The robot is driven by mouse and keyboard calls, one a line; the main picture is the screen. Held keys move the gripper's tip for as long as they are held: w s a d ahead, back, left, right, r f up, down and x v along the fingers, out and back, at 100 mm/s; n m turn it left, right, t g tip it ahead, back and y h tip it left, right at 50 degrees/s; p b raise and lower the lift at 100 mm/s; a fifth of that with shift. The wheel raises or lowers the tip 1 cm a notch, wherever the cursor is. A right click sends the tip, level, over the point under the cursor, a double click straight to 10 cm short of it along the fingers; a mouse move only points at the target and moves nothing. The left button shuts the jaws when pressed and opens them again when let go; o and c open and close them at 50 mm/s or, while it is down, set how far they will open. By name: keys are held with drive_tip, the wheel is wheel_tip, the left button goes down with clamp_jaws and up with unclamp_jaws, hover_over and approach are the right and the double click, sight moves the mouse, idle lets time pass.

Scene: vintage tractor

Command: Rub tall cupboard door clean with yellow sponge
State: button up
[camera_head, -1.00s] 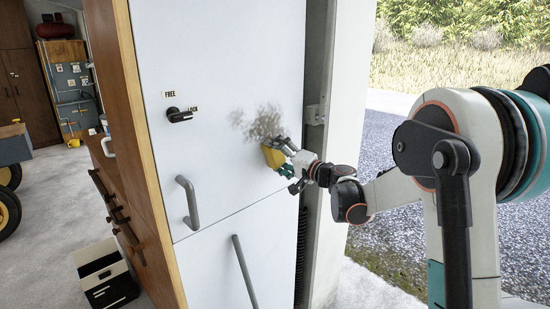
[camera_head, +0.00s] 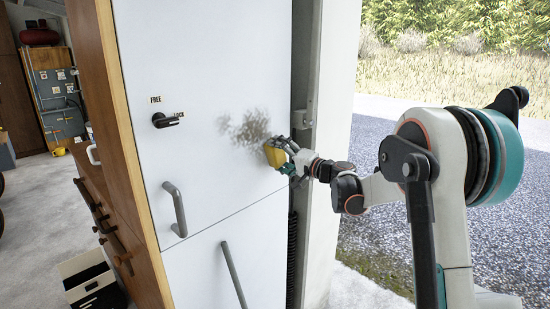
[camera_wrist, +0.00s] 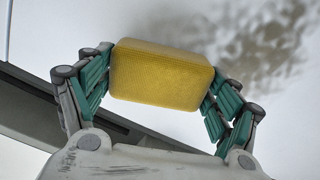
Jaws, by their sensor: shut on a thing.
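The tall cupboard door (camera_head: 215,80) is a white upper panel with a grey-brown smudge (camera_head: 250,129) on its right part. The smudge (camera_wrist: 255,40) also shows in the wrist view, beyond the sponge. My gripper (camera_head: 281,157) is shut on the yellow sponge (camera_head: 273,155), at the lower right of the smudge. In the wrist view the sponge (camera_wrist: 160,73) sits between the two green-padded fingers of my gripper (camera_wrist: 160,90). The sponge is at or very near the door surface; I cannot tell whether it touches.
A grey handle (camera_head: 176,208) and a black latch (camera_head: 167,120) are on the door's left side. A lower white door (camera_head: 205,270) has a long grey handle. A pale post (camera_head: 325,150) stands right of the cupboard. A black-and-white box (camera_head: 90,280) is on the floor.

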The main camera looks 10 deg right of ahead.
drive_tip(key=shift+w+d, duration=0.55)
drive_tip(key=shift+d, duration=0.25)
drive_tip(key=shift+w+d, duration=0.5)
drive_tip(key=shift+d, duration=0.25)
drive_tip(key=shift+r+p, duration=0.6)
drive_tip(key=shift+r, duration=0.7)
drive_tip(key=shift+s+a+b, duration=0.3)
drive_tip(key=shift+s+a, duration=2)
drive_tip(key=shift+a, duration=1.15)
drive_tip(key=shift+s+a+b, duration=0.3)
drive_tip(key=shift+s+a, duration=2.05)
drive_tip(key=shift+a, duration=1.05)
drive_tip(key=shift+s+a+b, duration=0.3)
drive_tip(key=shift+s+a, duration=2)
drive_tip(key=shift+a, duration=1.15)
drive_tip(key=shift+r+p, duration=0.85)
drive_tip(key=shift+r, duration=0.35)
drive_tip(key=shift+w+d, duration=0.55)
drive_tip(key=shift+d, duration=0.3)
drive_tip(key=shift+w+d, duration=0.55)
drive_tip(key=shift+d, duration=0.25)
